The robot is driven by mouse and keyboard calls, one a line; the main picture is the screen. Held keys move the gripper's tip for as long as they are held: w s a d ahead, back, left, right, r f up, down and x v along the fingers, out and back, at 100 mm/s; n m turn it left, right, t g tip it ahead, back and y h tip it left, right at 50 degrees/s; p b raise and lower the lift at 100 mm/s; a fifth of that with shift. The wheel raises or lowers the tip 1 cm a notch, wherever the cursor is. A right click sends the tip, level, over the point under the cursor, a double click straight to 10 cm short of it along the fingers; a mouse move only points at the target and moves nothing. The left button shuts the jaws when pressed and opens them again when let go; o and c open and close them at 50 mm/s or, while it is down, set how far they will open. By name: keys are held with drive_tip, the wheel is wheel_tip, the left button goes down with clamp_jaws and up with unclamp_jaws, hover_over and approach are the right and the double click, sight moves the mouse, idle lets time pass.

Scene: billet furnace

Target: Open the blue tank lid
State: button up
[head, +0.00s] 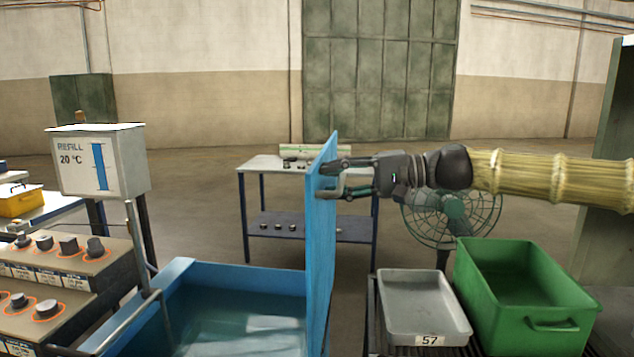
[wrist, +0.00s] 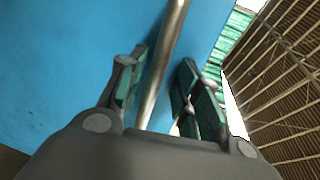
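The blue tank lid (head: 321,250) stands upright, edge-on to me, at the right side of the blue tank (head: 235,277). The tank is uncovered and holds water. My gripper (head: 340,178) comes from the right and is at the lid's upper part. In the wrist view the lid (wrist: 70,60) fills the left and middle. Its metal bar handle (wrist: 166,50) runs between my two fingers (wrist: 160,88). The fingers are spread, with a gap visible on both sides of the bar.
A grey tray marked 57 (head: 420,300) and a green crate (head: 520,290) stand right of the lid. A fan (head: 450,215) and a table (head: 262,163) are behind. A refill gauge box (head: 98,162) and knob panels (head: 60,262) stand left.

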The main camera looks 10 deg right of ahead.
drive_tip(key=shift+v, duration=3)
